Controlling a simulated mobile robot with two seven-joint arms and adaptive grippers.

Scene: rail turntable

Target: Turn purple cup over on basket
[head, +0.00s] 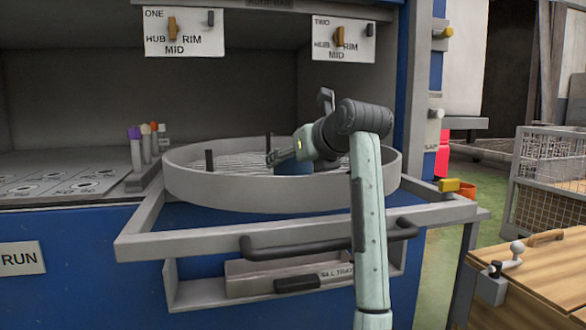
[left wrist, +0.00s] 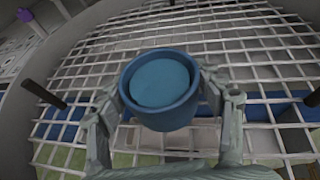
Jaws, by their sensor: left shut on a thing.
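My left gripper (head: 284,158) reaches over the round basket (head: 270,192) from the right. It is shut on a blue cup (head: 294,168), which sits low inside the basket's rim. In the left wrist view the fingers (left wrist: 162,96) press on both sides of the blue cup (left wrist: 174,115). A paler blue round face shows within its rim. The wire mesh (left wrist: 262,75) of the basket lies beneath; I cannot tell whether the cup touches it. I see no purple cup. My right gripper is not in view.
Dark posts (head: 209,160) stand up from the basket. A rack at the left holds several tubes, one with a purple top (head: 134,132). A grey frame with a dark handle (head: 318,246) runs in front. A wooden-topped cabinet (head: 535,268) stands at the right.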

